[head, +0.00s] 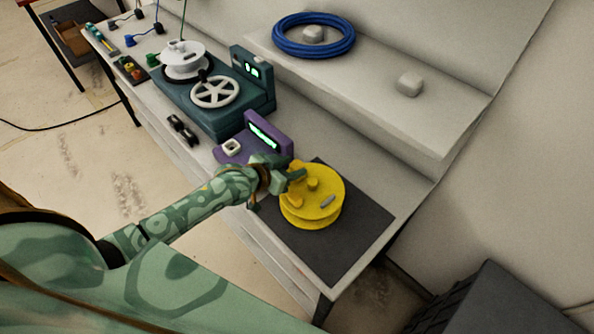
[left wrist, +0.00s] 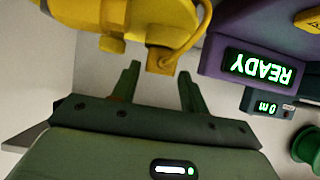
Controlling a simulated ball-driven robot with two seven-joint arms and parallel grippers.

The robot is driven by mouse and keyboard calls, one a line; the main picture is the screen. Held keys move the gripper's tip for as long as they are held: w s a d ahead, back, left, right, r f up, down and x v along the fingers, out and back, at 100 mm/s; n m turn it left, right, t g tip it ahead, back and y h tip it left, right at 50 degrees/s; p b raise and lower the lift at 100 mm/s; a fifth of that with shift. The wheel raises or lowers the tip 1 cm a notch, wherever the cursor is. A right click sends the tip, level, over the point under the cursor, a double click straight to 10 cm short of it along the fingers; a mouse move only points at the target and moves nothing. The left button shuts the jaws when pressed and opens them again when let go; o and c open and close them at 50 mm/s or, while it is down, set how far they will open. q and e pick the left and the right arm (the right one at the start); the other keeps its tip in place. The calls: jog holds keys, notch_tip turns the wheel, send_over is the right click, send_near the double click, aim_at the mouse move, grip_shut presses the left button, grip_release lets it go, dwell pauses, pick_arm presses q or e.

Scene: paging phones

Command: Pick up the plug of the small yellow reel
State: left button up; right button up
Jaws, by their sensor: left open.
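The small yellow reel (head: 312,203) sits on a dark mat at the near end of the bench. In the left wrist view its yellow body (left wrist: 110,18) fills the top left. A yellow plug-like block (left wrist: 160,59) with a cord hangs at its side. My left gripper (left wrist: 160,82) is open, its two green fingers pointing at the block, which shows between and just beyond the tips. I cannot tell if they touch. In the head view my left gripper (head: 298,175) is at the reel's upper left edge and hides the plug. My right gripper is not in view.
A purple device (head: 268,135) with a lit "READY" screen stands close beside the left gripper. A teal machine (head: 215,100) with a white reel is farther back. A blue cable coil (head: 314,35) lies on the raised shelf. The dark mat (head: 350,245) has bare room.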

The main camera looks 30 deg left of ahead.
aim_at(296, 165)
pick_arm(q)
jog(key=b+x, duration=0.1)
jog(key=x, duration=0.3)
jog(key=shift+w+d+f, duration=0.15)
jog(key=shift+w, duration=0.1)
jog(key=c, duration=0.8)
jog(key=shift+o, duration=0.2)
